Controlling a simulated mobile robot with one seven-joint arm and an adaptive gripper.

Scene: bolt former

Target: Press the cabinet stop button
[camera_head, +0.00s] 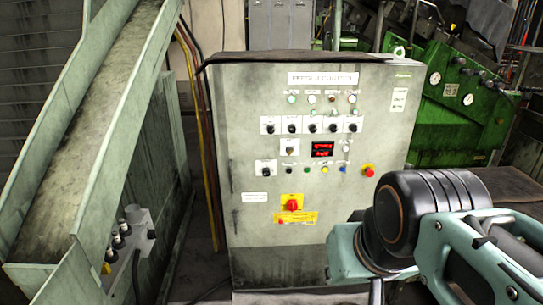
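The grey control cabinet (243,225) stands upright in the middle of the camera_head view, with its front panel facing me. My teal and black arm reaches in at the lower right, in front of the cabinet's lower right corner. I cannot make out gripper fingers, so whether they are open or shut is hidden.
A sloped chute (95,110) and a small button box (135,235) stand at the left. Green machinery (455,110) stands behind on the right.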

